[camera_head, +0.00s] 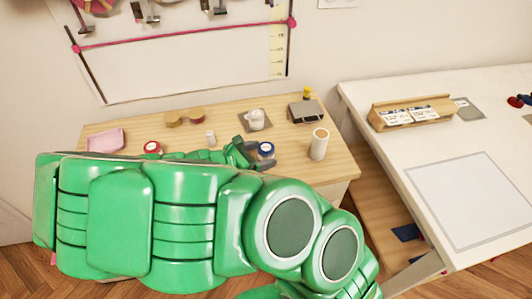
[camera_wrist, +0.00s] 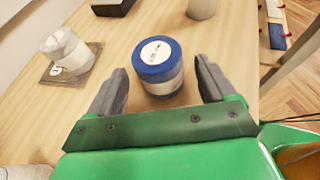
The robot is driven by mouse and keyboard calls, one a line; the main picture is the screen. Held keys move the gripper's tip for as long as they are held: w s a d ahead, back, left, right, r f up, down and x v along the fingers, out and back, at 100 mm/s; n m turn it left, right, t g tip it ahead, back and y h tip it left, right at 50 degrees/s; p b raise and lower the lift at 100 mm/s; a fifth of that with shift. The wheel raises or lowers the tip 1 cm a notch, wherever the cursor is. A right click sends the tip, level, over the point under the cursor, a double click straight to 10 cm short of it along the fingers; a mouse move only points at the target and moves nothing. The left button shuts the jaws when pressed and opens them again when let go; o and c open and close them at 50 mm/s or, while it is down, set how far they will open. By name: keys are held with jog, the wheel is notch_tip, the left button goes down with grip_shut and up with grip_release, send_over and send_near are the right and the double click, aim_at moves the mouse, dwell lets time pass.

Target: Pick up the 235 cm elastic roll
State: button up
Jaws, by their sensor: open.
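A roll with a blue top and a white label (camera_wrist: 158,62) stands upright on the wooden table; the print on its label is too small to read. In the head view this blue roll (camera_head: 266,149) is at the tip of my arm. My gripper (camera_wrist: 160,78) is open, with one grey finger on each side of the roll's near part. I cannot tell whether either finger touches it. A similar roll with a red rim (camera_head: 152,148) stands farther left, partly hidden by my arm. I cannot read which one is marked 235 cm.
A white jar on a dark square (camera_head: 257,120) stands behind the blue roll, and a pale cylinder (camera_head: 319,144) to its right. A grey box (camera_head: 305,112), two brownish round tins (camera_head: 174,119) and a pink tray (camera_head: 105,140) are also on the table. A white table (camera_head: 455,140) stands at right.

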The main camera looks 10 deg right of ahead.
jog(key=shift+x, duration=1.35)
jog(key=shift+c, duration=0.3)
jog(key=c, duration=1)
